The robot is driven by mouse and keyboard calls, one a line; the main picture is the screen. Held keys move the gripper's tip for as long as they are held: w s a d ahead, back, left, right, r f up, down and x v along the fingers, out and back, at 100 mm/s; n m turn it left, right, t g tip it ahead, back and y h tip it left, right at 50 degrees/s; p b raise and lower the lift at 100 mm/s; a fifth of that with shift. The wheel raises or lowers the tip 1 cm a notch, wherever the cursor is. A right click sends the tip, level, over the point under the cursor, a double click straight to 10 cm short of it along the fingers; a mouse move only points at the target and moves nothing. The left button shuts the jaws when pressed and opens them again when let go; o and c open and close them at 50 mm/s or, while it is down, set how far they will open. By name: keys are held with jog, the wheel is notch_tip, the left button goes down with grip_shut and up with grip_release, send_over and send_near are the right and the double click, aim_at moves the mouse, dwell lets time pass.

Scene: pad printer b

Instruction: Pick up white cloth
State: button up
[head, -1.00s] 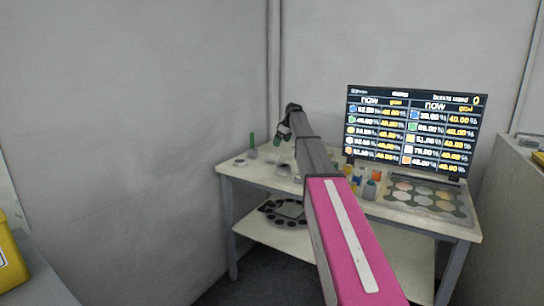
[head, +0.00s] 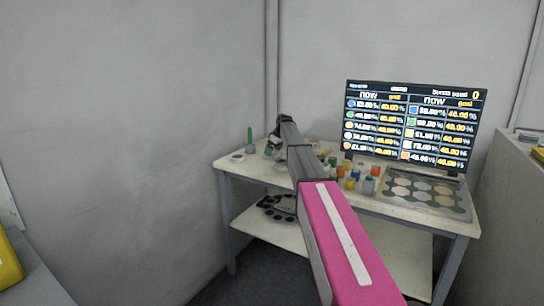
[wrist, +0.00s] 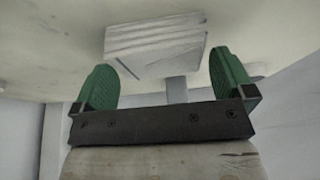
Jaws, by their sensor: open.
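A white, layered block that looks like the folded white cloth (wrist: 155,45) shows in the wrist view, just ahead of my fingertips and centred between them. My gripper (wrist: 158,85) has two green fingers spread wide apart, with nothing held between them. In the head view my gripper (head: 272,148) is low over the left back part of the worktable (head: 228,167). I cannot make out the cloth in the head view; my arm may hide it.
Several colored bottles (head: 368,184), a palette tray (head: 425,192) and a monitor (head: 412,125) are to the right. A dark round rack (head: 277,208) is on the lower shelf.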

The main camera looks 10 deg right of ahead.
jog(key=shift+w+a+f, duration=0.15)
jog(key=shift+a+f, duration=0.05)
jog(key=shift+f, duration=0.4)
jog(key=shift+c, duration=0.3)
jog(key=c, duration=0.5)
jog(key=shift+c, duration=0.2)
jog(key=shift+r, duration=0.45)
jog(key=r, duration=0.3)
jog(key=shift+s+a+r, duration=0.25)
jog(key=shift+a+r, duration=0.05)
jog(key=shift+r, duration=0.1)
jog(key=s+a+r, duration=0.5)
jog(key=a+r, duration=0.1)
jog(key=a, duration=0.3)
jog(key=shift+s+a+r, duration=0.2)
jog(key=shift+s+a, duration=0.05)
